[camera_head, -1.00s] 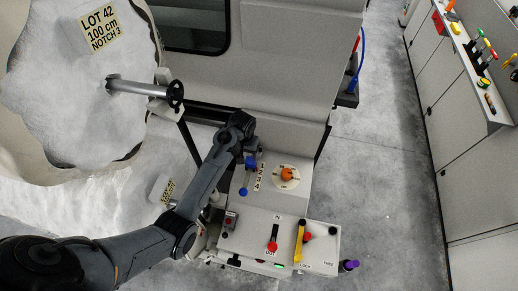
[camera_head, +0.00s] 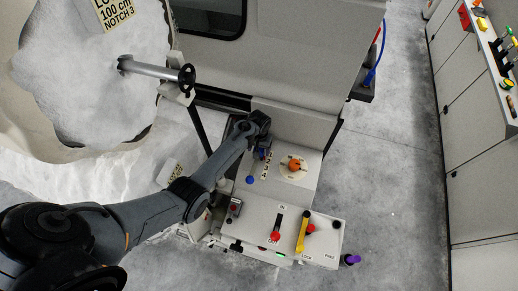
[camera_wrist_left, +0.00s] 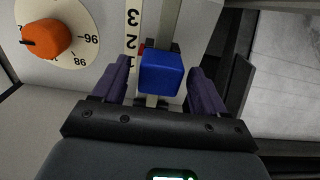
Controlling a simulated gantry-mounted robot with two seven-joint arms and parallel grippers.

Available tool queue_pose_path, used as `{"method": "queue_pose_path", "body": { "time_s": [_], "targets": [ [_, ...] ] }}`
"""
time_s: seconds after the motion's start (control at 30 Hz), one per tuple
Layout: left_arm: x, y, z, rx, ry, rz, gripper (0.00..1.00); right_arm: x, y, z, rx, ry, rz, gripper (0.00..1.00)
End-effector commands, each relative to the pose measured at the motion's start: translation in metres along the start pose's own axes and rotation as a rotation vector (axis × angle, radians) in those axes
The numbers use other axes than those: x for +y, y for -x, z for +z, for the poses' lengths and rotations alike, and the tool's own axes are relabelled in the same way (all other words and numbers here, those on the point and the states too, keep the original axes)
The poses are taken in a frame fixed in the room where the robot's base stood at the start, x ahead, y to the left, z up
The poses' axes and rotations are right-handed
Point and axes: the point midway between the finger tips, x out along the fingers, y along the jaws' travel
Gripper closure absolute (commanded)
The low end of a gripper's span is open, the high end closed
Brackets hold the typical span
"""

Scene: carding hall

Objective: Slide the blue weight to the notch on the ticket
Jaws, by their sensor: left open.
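The blue weight (camera_wrist_left: 161,72) is a small block on a grey bar in the left wrist view. It sits between the two fingers of my left gripper (camera_wrist_left: 160,85), with a gap on each side. My left gripper is open. A white scale (camera_wrist_left: 132,38) beside the bar shows 3, 2 and 1; the weight is alongside the 1 end. In the head view my left gripper (camera_head: 262,150) is over the bar and partly hides the weight. The yellow ticket (camera_head: 115,14) reads 100 cm, NOTCH 3; its top is cut off. My right gripper is out of view.
An orange knob on a dial (camera_head: 294,166) is right of the bar and also shows in the left wrist view (camera_wrist_left: 45,40). A blue ball (camera_head: 249,180) is near the bar's lower end. A panel with red (camera_head: 275,236) and yellow (camera_head: 302,232) levers lies below.

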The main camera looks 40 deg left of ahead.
Motion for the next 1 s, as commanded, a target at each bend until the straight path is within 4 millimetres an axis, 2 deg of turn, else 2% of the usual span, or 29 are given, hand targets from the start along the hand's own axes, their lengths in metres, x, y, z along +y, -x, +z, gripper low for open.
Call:
{"method": "queue_pose_path", "body": {
  "time_s": [0.4, 0.87, 1.0],
  "targets": [
    [-0.0002, -0.0055, -0.0001, 0.001, 0.0, 0.0, 0.29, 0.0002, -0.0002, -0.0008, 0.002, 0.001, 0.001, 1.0],
    [-0.0003, -0.0056, 0.0002, 0.0, 0.0, 0.0, 1.0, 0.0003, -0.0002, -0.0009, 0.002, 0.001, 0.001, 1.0],
    [0.0058, -0.0077, -0.0008, 0.0, -0.007, 0.001, 1.0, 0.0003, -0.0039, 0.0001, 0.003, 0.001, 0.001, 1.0]
  ]
}}
